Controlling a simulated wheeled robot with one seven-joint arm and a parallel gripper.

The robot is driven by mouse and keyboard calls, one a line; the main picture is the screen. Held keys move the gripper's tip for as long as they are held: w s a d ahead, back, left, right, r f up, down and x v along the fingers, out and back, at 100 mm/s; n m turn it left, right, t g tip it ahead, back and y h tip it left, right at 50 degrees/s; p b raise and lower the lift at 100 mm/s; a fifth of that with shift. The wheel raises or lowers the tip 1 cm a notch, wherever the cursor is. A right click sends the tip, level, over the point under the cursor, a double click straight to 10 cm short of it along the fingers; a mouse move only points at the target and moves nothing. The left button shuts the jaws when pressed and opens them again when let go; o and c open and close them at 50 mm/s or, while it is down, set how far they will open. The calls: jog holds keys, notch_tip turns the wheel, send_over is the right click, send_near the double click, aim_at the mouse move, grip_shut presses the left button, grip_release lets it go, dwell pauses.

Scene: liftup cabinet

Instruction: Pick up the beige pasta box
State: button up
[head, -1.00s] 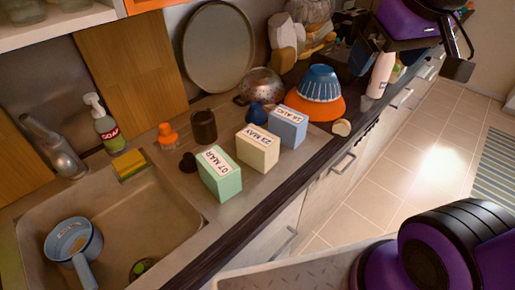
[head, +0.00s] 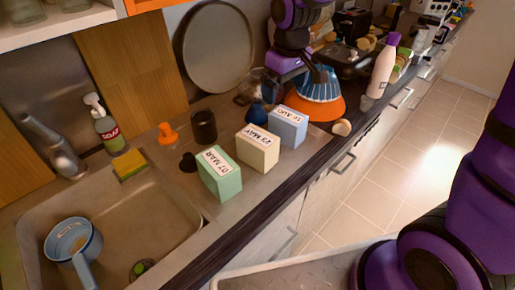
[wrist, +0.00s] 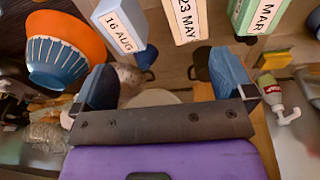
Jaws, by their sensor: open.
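The beige pasta box (head: 257,148), marked 23 MAY, stands on the counter between a green box (head: 219,174) marked 07 MAR and a blue box (head: 287,127) marked 16 AUG. In the wrist view the beige box (wrist: 187,20) is at the top centre, with the blue box (wrist: 120,25) to its left and the green box (wrist: 256,14) to its right. My gripper (head: 298,76) is open and empty above the counter, behind the boxes near the stacked bowls. In the wrist view its fingers (wrist: 165,80) are spread, with no box between them.
The sink (head: 120,215) is left; a white bottle (head: 382,68) is at the far right.

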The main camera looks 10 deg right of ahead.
jog(key=n+g, duration=0.1)
jog(key=n, duration=0.1)
send_over(259, 135)
notch_tip(259, 135, down, 9)
jog(key=shift+f, duration=0.15)
notch_tip(259, 135, down, 6)
jog(key=shift+r, duration=0.2)
jog(key=shift+s+a+f, duration=0.1)
jog(key=shift+a+f, duration=0.05)
jog(key=shift+f, duration=1.25)
jog(key=shift+s+a+f, duration=0.1)
jog(key=shift+f, duration=1.25)
jog(key=c, duration=1.2)
